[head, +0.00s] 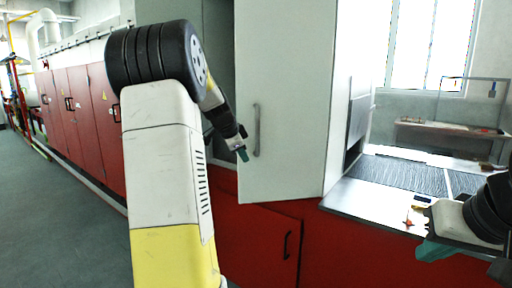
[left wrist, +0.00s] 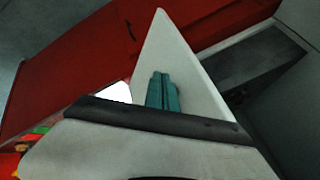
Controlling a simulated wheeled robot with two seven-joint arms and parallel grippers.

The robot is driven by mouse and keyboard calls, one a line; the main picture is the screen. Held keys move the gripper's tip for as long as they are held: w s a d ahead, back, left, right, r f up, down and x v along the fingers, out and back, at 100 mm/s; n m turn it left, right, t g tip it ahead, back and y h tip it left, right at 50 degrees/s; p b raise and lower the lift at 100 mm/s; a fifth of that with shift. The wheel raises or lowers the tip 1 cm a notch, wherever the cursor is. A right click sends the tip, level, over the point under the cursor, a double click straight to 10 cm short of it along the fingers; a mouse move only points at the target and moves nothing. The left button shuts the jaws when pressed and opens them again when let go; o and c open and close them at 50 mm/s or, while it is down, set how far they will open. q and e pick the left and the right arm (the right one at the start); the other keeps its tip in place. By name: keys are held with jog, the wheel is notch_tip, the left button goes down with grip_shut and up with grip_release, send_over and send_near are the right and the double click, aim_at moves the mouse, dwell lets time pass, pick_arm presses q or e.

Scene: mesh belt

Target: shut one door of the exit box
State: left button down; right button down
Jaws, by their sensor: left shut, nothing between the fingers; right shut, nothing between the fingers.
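A tall pale grey door (head: 290,90) of the exit box stands ajar in the middle of the head view, with a vertical bar handle (head: 257,130) near its left edge. A strip of the box's grey side (head: 219,50) shows left of it. My left gripper (head: 242,154) is shut and empty, just left of the handle at the door's left edge; I cannot tell if it touches. In the left wrist view its teal fingers (left wrist: 162,92) lie together in front of a pale panel (left wrist: 170,45). My right gripper (head: 432,249) is shut and empty at the lower right, partly hidden.
Red cabinet fronts (head: 255,235) lie below the door. A mesh belt (head: 400,172) and a metal ledge with small items, including a red piece (head: 408,219), are at right. Red cabinets (head: 85,110) line the left wall beside open grey floor (head: 50,220).

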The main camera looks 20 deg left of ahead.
pick_arm(q)
jog(key=shift+w+a+f, duration=0.2)
jog(key=shift+w+a, duration=0.1)
jog(key=shift+w, duration=0.45)
jog(key=shift+w+a+f, duration=0.15)
jog(key=shift+w+a, duration=0.15)
jog(key=shift+w, duration=0.4)
jog(key=shift+w+a+f, duration=0.2)
jog(key=shift+w+a, duration=0.1)
jog(key=shift+w, duration=0.45)
